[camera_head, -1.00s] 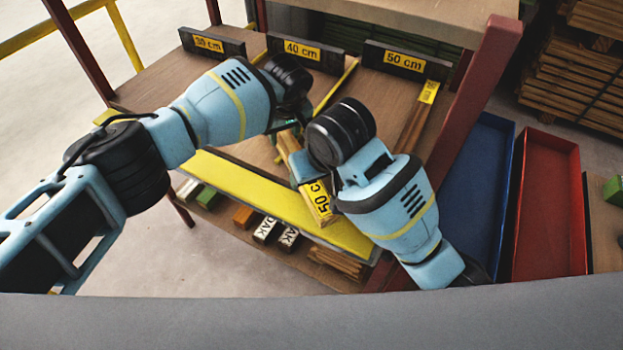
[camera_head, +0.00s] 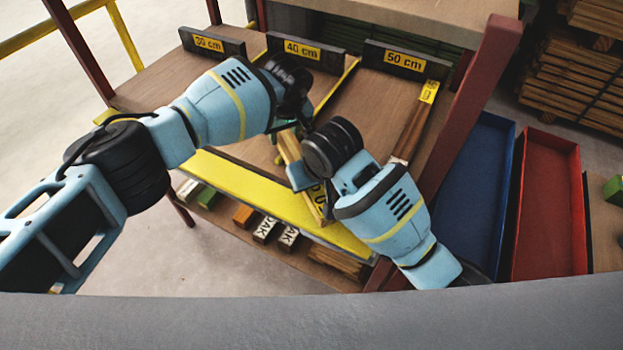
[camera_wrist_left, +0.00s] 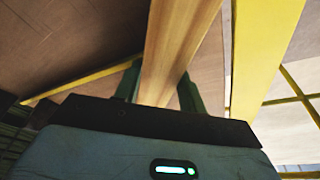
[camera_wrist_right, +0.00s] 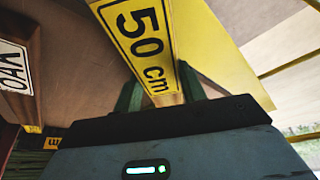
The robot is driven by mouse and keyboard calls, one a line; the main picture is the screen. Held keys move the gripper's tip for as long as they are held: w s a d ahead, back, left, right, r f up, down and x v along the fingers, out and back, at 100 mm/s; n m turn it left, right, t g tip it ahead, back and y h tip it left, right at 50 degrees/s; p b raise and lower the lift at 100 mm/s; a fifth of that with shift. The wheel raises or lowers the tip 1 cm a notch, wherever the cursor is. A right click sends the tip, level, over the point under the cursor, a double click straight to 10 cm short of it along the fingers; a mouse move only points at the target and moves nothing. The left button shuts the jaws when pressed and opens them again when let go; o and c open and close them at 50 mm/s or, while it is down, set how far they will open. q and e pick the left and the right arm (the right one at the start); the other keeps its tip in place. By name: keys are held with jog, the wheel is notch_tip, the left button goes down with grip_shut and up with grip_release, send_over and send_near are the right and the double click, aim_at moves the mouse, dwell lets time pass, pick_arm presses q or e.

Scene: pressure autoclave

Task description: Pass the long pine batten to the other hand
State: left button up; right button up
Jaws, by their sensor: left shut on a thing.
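The long pine batten (camera_head: 289,147) is pale wood with a yellow "50 cm" label near its end. My left gripper (camera_head: 284,126) is shut on it above the rack's front; the left wrist view shows the batten (camera_wrist_left: 178,45) between both fingers (camera_wrist_left: 160,88). My right gripper (camera_head: 303,178) is at the labelled end, partly covering the label. In the right wrist view its fingers (camera_wrist_right: 163,95) lie on either side of the batten's end (camera_wrist_right: 145,45). I cannot tell whether they press on it. The right fingertips are mostly hidden in the head view.
The rack has slots marked 30 cm (camera_head: 208,43), 40 cm (camera_head: 302,49) and 50 cm (camera_head: 405,61). A yellow front edge (camera_head: 235,185) runs below my grippers. A blue tray (camera_head: 476,190) and a red tray (camera_head: 547,205) stand right.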

jog(key=c, duration=0.5)
pick_arm(q)
jog(key=o, duration=1.3)
pick_arm(e)
jog(key=shift+r, duration=0.1)
jog(key=shift+c, duration=0.4)
pick_arm(q)
jog(key=v, duration=1.2)
